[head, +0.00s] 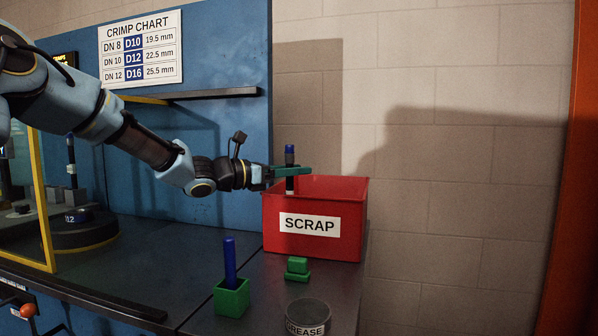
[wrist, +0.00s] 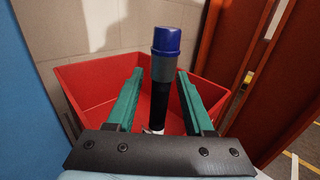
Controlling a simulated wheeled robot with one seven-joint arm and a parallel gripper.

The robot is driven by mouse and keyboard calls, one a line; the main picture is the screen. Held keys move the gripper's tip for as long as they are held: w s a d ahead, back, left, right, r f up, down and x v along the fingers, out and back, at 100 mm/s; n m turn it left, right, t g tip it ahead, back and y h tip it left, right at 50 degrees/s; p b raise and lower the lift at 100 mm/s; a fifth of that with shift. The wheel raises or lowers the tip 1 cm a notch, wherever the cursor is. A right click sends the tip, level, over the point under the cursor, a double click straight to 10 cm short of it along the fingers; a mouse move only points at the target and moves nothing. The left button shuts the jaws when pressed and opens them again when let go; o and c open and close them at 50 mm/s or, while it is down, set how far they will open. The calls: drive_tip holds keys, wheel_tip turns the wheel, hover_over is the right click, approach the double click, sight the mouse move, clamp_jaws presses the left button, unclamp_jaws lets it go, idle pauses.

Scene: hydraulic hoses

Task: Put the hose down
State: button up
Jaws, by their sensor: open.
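The hose, dark with a blue end (head: 290,150), is upright at the red SCRAP bin (head: 348,215). In the wrist view the hose (wrist: 167,42) stands between the two green fingers of my gripper (wrist: 160,80), with a clear gap on its left side and a smaller one on its right. My gripper (head: 289,171) is open at the height of the bin's rim, around the hose. The bin's red inside (wrist: 90,80) shows behind the fingers. The hose's lower end is hidden by the bin wall in the head view, so I cannot tell what it rests on.
A green block (head: 231,298) holding a blue rod (head: 230,262) stands on the dark bench in front of the bin. A small green stepped block (head: 297,268) and a GREASE tin (head: 307,315) are nearby. A blue panel with a crimp chart (head: 142,48) is behind my arm.

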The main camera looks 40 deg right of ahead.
drive_tip(key=v, duration=1)
drive_tip(key=shift+a+b, duration=0.35)
drive_tip(key=shift+a, duration=0.05)
